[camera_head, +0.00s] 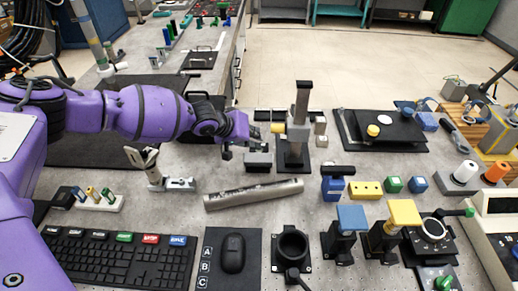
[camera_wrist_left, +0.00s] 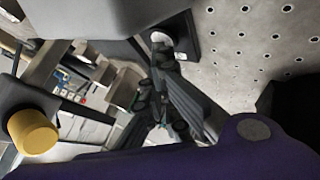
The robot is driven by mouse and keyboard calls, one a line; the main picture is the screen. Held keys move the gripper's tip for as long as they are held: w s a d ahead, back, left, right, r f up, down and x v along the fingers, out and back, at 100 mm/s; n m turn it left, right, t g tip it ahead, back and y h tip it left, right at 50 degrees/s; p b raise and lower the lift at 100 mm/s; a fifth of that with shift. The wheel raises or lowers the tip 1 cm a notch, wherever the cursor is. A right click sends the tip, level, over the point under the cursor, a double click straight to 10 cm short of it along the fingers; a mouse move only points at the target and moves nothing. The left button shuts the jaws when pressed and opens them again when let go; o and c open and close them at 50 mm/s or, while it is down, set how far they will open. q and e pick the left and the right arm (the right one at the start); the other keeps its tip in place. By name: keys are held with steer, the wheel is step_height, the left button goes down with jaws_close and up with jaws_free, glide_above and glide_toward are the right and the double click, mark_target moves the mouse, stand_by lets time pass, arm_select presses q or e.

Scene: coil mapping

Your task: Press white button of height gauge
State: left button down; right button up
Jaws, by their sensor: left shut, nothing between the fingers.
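The height gauge (camera_head: 300,115) stands upright at the centre of the bench in the head view, a grey column on a black base with a yellow knob (camera_head: 278,128) at its left side. My left gripper (camera_head: 227,152) is shut and empty, to the left of the gauge and apart from its column. In the left wrist view its dark fingers (camera_wrist_left: 168,105) point away from the camera. A small white round part (camera_wrist_left: 160,38) shows near them; I cannot tell whether it is the white button. A yellow knob (camera_wrist_left: 35,131) also shows at the left there. My right gripper is out of view.
A grey block (camera_head: 258,160) lies between my left gripper and the gauge. A grey cylinder (camera_head: 254,194) lies in front. A black plate (camera_head: 385,131) with a yellow-topped part lies to the right. A small stand (camera_head: 150,168) is left of the gripper.

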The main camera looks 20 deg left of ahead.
arm_select(q)
steer(key=shift+r+p, duration=0.35)
steer(key=shift+r, duration=0.45)
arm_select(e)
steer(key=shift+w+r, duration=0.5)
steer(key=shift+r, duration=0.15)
arm_select(q)
step_height(320, 180, up, 5)
steer(key=shift+p, duration=0.8)
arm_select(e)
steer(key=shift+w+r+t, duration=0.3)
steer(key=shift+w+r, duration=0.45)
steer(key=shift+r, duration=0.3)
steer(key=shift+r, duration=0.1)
